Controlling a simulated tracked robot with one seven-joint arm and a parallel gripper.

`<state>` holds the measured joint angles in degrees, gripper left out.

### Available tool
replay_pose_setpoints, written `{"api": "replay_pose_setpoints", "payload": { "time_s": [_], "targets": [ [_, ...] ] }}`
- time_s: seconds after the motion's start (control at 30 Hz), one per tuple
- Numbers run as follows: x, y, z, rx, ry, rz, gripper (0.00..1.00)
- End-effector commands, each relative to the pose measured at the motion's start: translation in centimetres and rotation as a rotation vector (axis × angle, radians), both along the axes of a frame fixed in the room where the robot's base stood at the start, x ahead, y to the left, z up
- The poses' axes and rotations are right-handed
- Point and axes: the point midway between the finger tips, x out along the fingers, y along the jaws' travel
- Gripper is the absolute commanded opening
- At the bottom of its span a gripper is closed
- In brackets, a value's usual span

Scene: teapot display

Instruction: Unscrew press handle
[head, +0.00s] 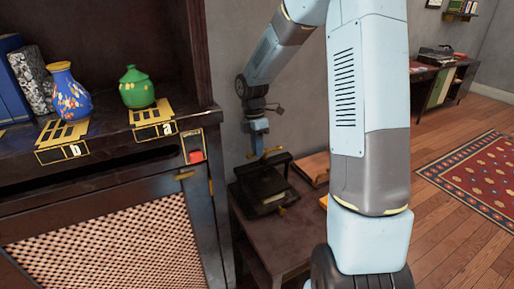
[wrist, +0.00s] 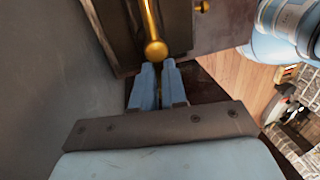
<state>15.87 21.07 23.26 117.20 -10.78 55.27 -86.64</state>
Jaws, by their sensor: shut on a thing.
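The press (head: 262,186) is a dark, flat block on a small side table at the centre of the head view. Its brass handle (head: 267,153) stands above it, under my gripper (head: 259,143). In the wrist view the handle (wrist: 149,18) is a gold rod ending in a round knob. My gripper (wrist: 158,66) has its two blue fingers close together with the tips at this knob, shut on the handle. The dark press body (wrist: 115,30) lies behind the rod. The exact contact between fingertips and knob is partly hidden.
The side table (head: 268,232) also holds brown books (head: 313,167). A dark cabinet on the left carries a blue flowered vase (head: 68,92) and a green lidded pot (head: 136,88). A grey wall is close behind the press. Open floor with a red rug (head: 484,180) lies right.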

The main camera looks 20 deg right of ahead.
Motion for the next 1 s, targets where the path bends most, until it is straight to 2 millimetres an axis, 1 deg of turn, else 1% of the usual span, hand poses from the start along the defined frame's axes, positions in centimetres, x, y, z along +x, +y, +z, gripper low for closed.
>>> {"api": "replay_pose_setpoints", "payload": {
  "time_s": [0.03, 0.3, 0.7, 0.73, 0.93, 0.97, 1.0],
  "targets": [
    [0.05, -0.49, -0.02, -0.004, -0.002, 0.012, 0.0],
    [-0.01, -0.52, 0.01, -0.005, -0.003, 0.061, 0.0],
    [-0.01, -0.57, 0.04, -0.006, -0.003, 0.065, 0.0],
    [-0.01, -0.58, 0.04, -0.006, -0.003, 0.065, 0.16],
    [-0.01, -0.43, 0.05, -0.004, -0.003, 0.065, 0.36],
    [-0.02, -0.4, 0.05, -0.004, -0.003, 0.065, 0.38],
    [-0.03, -0.35, 0.04, -0.004, -0.003, 0.066, 0.38]
  ]
}}
